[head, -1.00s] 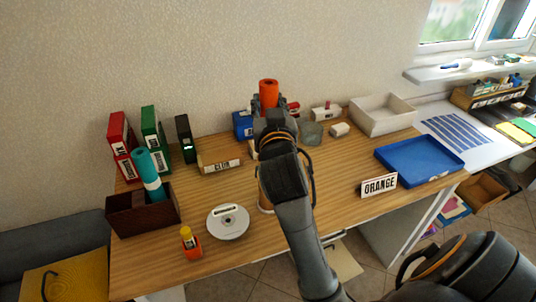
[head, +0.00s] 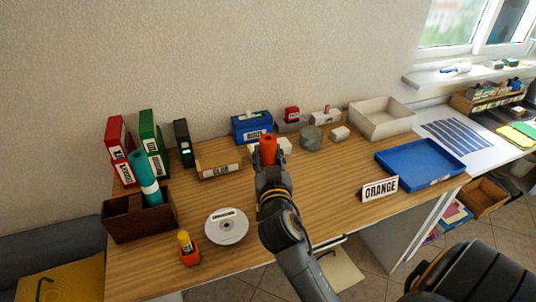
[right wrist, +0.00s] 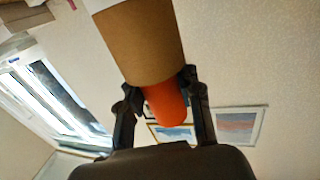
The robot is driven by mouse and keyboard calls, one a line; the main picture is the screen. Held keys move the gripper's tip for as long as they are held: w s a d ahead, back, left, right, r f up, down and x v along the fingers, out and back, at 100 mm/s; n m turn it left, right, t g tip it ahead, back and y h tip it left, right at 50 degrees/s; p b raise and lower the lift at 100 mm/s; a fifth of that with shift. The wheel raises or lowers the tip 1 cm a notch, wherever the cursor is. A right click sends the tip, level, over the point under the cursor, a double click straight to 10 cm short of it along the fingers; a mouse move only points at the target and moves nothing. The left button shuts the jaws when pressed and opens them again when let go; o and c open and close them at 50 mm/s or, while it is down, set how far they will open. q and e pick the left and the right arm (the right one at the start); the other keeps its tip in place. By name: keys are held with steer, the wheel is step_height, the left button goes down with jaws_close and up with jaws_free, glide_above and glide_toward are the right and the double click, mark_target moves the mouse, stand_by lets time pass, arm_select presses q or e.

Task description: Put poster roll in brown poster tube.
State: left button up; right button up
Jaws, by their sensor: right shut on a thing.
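The orange poster roll (head: 268,148) stands upright in the head view, its top end showing above my right gripper (head: 270,183). The right gripper is shut on the roll. In the right wrist view the gripper's fingers (right wrist: 160,92) are on either side of the orange roll (right wrist: 165,104). The brown poster tube (right wrist: 144,45), with a white band at one end, lines up with the roll there. The roll appears to come out of the tube's mouth; how deep it sits is hidden. My left gripper is not in view.
A brown box (head: 125,225) with a teal roll (head: 145,178), a disc (head: 226,226) and an orange glue-stick cup (head: 190,254) are at left. Binders and a blue box (head: 252,125) stand at the back. A blue tray (head: 420,163) and ORANGE sign (head: 379,188) are at right.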

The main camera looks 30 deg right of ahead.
steer(key=o, duration=1.2)
steer(key=shift+r, duration=0.1)
steer(key=b+v, duration=0.2)
steer(key=v, duration=0.4)
steer(key=shift+s+a, duration=0.4)
steer(key=shift+s, duration=0.25)
